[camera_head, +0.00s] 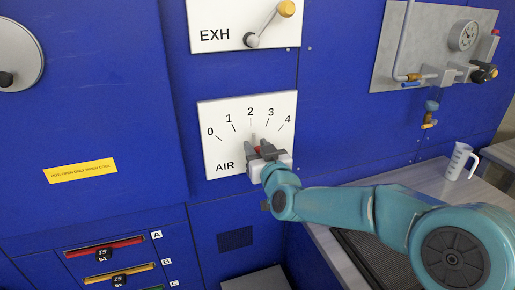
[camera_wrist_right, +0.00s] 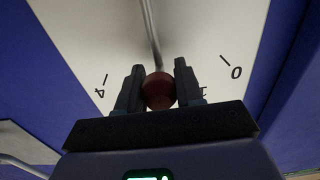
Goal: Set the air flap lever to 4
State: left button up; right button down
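The AIR panel (camera_head: 222,135) is a white plate on the blue machine, with a scale from 0 to 4. My right gripper (camera_head: 258,148) is in front of its lower middle, below the marks 2 and 3, and hides most of the lever. In the right wrist view the lever's red knob (camera_wrist_right: 159,91) sits between the two fingers of my right gripper (camera_wrist_right: 160,88), which appear closed against its sides. The grey lever rod (camera_wrist_right: 151,35) runs up from the knob. The exact mark it points to is hidden. My left gripper is not in view.
An EXH panel (camera_head: 217,17) with a yellow-knobbed lever (camera_head: 287,8) is above. A gauge panel (camera_head: 425,40) is at the upper right. A white jug (camera_head: 457,162) stands on the table (camera_head: 425,180) at right. Coloured slots with sliders (camera_head: 104,254) are at lower left.

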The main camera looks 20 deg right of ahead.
jog(key=shift+w+d+f+m+b, duration=0.1)
jog(key=shift+d+f+m+b, duration=0.2)
jog(key=shift+d+m+b, duration=1.5)
jog(key=shift+s+d+f+m+b, duration=0.25)
jog(key=shift+m+b, duration=0.7)
jog(key=shift+b, duration=2)
jog(key=shift+w+d+f+m+b, duration=0.35)
jog(key=shift+d+m+b, duration=0.8)
jog(key=shift+b, duration=1.2)
jog(key=shift+s+a, duration=0.1)
jog(key=shift+a, duration=0.15)
jog(key=c, duration=0.8)
grip_release()
jog(key=shift+o, duration=0.2)
jog(key=shift+f, duration=0.1)
jog(key=shift+s, duration=0.15)
jog(key=s, duration=1.6)
jog(key=shift+d, duration=0.25)
